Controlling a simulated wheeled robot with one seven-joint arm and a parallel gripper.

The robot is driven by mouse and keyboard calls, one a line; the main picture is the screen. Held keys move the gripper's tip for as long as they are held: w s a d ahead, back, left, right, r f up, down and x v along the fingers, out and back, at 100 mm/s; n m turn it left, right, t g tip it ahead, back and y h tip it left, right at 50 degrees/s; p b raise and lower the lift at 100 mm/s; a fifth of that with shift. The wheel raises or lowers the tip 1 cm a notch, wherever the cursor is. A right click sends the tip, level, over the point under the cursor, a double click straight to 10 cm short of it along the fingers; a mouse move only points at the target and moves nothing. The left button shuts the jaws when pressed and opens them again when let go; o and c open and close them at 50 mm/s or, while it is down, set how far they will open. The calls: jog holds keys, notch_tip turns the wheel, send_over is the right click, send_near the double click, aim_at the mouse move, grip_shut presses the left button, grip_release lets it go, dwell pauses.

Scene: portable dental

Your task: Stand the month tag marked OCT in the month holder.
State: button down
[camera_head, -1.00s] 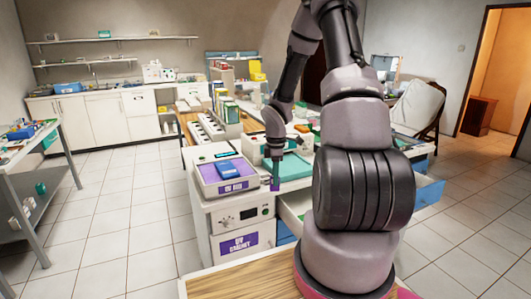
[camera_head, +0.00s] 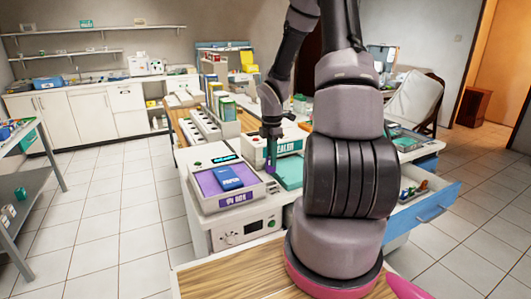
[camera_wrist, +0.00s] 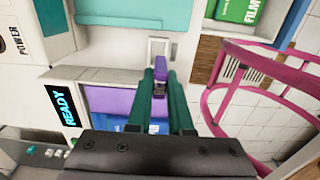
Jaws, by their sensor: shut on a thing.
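My gripper (camera_head: 271,158) is shut on a small purple tag (camera_wrist: 160,72), which shows between the green fingers in the wrist view. A dark piece lies lower down between the fingers. No lettering on the tag is readable, so I cannot tell whether it says OCT. In the head view the tag (camera_head: 271,169) is a small purple spot below the fingers, between the purple tray and the teal mat. I cannot clearly pick out the month holder. A small pale frame (camera_wrist: 158,48) shows just beyond the tag in the wrist view; I cannot tell what it is.
A purple tray (camera_head: 205,182) holding a blue packet (camera_head: 227,177) sits on the white cabinet left of my gripper. An open blue-fronted drawer (camera_head: 437,203) juts out at the right.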

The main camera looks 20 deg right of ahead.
jog(key=shift+w+f, duration=0.2)
jog(key=shift+f, duration=3.2)
jog(key=shift+d+f, duration=0.1)
jog(key=shift+f, duration=0.1)
jog(key=c, duration=0.7)
grip_release()
jog(key=shift+c, duration=0.2)
jog(key=shift+r, duration=0.15)
notch_tip(320, 180, up, 10)
jog(key=shift+r, duration=0.25)
